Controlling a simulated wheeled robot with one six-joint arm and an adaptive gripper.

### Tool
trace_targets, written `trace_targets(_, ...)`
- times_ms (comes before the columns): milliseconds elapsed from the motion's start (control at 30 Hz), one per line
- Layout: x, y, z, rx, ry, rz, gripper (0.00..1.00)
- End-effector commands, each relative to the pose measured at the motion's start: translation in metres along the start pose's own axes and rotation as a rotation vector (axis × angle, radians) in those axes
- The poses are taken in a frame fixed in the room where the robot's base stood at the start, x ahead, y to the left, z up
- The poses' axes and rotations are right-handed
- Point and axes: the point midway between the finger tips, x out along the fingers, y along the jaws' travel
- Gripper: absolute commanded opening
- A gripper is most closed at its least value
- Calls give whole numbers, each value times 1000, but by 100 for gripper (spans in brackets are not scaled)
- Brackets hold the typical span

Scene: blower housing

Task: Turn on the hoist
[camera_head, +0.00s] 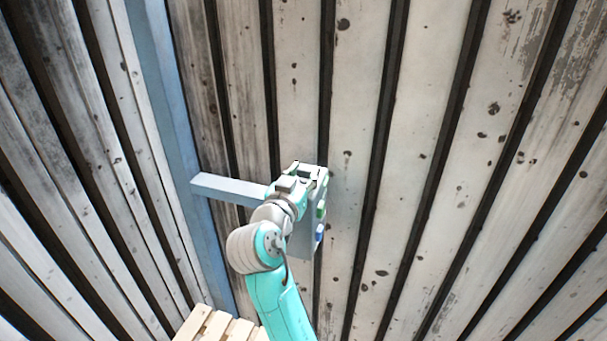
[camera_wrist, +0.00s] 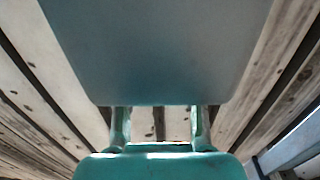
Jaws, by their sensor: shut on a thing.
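A grey control box (camera_head: 302,243) hangs at the end of a grey bracket arm (camera_head: 230,189) in the head view. A green button (camera_head: 320,211) and a blue button (camera_head: 319,232) show on its right side. My gripper (camera_head: 312,173) is at the top of the box and hides that part. In the wrist view a plain grey face of the box (camera_wrist: 160,50) fills the upper middle. My gripper (camera_wrist: 158,112) reaches its lower edge with the fingers apart, shut on the box. The fingertips and the exact contact are hidden.
A blue-grey post (camera_head: 165,80) carries the bracket on the left. Worn, pale plank walls (camera_head: 440,170) with dark gaps stand behind and to both sides. A slatted wooden pallet (camera_head: 215,328) lies at the bottom, left of my arm. The space right of the box is clear.

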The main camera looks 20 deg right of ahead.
Motion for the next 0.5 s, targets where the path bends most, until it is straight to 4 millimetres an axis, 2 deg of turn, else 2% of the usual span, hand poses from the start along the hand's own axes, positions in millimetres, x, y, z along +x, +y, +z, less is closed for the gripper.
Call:
trace_targets(33,0,0,1,-1,-1,0,4)
trace_targets(67,0,0,0,-1,-1,0,46)
trace_targets(133,0,0,0,-1,-1,0,64)
trace_targets(500,-3,0,0,-1,0,-2,65)
